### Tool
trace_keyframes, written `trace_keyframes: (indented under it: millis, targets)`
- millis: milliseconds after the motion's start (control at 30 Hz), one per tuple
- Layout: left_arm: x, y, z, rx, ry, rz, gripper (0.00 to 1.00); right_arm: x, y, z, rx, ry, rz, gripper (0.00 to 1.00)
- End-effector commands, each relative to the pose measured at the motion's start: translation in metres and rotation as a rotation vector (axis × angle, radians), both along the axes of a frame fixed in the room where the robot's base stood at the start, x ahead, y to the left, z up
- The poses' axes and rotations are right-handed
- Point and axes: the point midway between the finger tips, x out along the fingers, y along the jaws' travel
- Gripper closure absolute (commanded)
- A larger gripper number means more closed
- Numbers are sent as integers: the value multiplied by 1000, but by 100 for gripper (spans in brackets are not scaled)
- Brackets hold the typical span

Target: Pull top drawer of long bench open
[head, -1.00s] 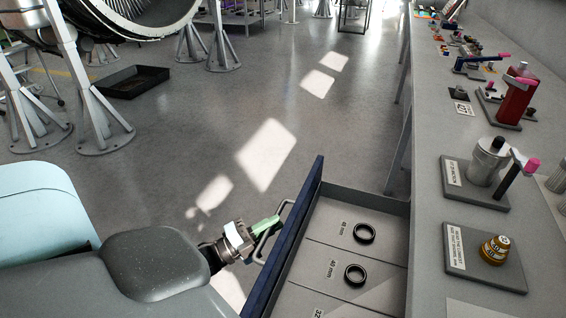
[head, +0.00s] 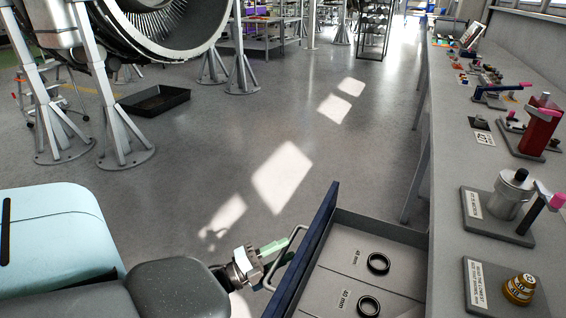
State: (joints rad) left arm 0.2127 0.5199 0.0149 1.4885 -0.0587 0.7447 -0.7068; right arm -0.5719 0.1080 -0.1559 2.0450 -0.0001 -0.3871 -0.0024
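The long bench (head: 447,270) runs down the right side. Its top drawer stands pulled out, with a dark blue front (head: 318,240) and a pale divided inside (head: 352,245). The drawer holds black rings, one (head: 378,264) by a 48 mm label and one (head: 369,306) by a 40 mm label. A metal bar handle (head: 292,243) sticks out from the front. My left gripper (head: 275,260) is at this handle, with a green finger beside the bar. Whether the fingers are closed on the bar is too small to tell. My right gripper is out of view.
On the bench top are a grey canister on a plate (head: 512,192), an amber-capped item (head: 519,288) and a red device (head: 540,125). A black tray (head: 155,101) lies on the floor by the engine stand (head: 123,145). The middle floor is clear.

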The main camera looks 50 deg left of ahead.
Motion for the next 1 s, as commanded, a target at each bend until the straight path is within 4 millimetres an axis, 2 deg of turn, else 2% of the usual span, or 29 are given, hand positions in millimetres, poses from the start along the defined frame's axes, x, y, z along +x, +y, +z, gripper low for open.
trace_keyframes:
  millis: [300, 500, 1000]
  targets:
    - [-45, 16, -15, 0, 5, 1, 66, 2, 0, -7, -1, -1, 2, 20]
    - [-62, 23, -20, 0, 3, 1, 66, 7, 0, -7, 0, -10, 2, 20]
    - [-65, 24, -19, 0, 0, 1, 66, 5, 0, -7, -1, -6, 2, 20]
